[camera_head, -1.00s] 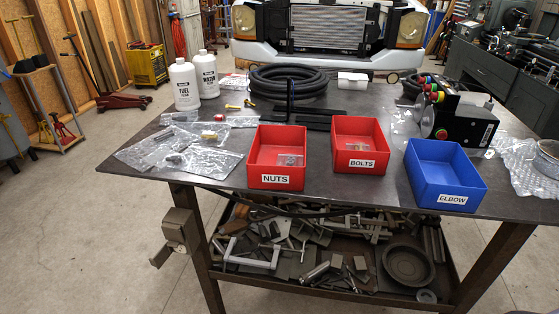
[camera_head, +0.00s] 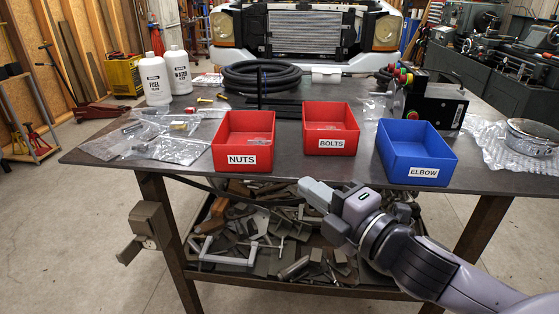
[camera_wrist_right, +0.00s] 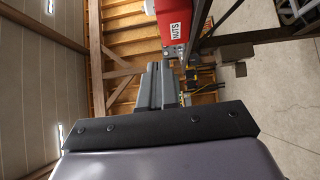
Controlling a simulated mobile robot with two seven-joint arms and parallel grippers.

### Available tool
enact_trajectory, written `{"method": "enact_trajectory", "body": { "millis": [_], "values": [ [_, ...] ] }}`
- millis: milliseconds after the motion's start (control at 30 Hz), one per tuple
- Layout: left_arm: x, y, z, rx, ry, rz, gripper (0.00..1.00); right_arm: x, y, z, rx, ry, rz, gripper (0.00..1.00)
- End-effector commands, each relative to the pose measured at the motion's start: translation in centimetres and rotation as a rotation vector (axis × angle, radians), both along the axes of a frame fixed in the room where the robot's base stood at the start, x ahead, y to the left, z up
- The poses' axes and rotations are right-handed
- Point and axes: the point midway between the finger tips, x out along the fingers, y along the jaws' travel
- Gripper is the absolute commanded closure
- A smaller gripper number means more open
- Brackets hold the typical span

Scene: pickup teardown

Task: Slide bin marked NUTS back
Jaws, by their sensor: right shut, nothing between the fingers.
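The red bin marked NUTS (camera_head: 243,159) sits upright near the front edge of the dark table, its label facing me. It also shows at the top of the right wrist view (camera_wrist_right: 172,22). My right gripper (camera_head: 308,187) is shut and empty. In the head view it appears in front of the table's front edge, below and right of the NUTS bin and apart from it. In the right wrist view its fingers (camera_wrist_right: 157,85) point toward the area below the bin. My left gripper is not in view.
The red BOLTS bin (camera_head: 330,142) and blue ELBOW bin (camera_head: 417,167) stand to the right of the NUTS bin. The table (camera_head: 290,178) has a cluttered lower shelf.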

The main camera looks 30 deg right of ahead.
Motion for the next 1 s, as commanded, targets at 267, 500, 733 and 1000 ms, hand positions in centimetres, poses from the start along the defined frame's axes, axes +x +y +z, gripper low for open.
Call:
{"method": "enact_trajectory", "body": {
  "millis": [267, 500, 733, 1000],
  "values": [
    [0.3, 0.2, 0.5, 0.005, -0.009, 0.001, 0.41, 2.4, 0.5, 0.1, 0.005, 0.000, -0.001, 1.00],
    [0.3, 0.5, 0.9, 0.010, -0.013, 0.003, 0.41, 5.5, 1.1, 0.1, 0.008, 0.002, -0.002, 1.00],
    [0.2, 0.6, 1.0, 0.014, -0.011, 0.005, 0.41, 8.8, 1.8, 0.1, 0.008, 0.002, -0.002, 1.00],
    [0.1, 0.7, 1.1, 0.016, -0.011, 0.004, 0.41, 12.0, 0.4, 0.0, 0.004, 0.004, -0.002, 1.00]
  ]
}}
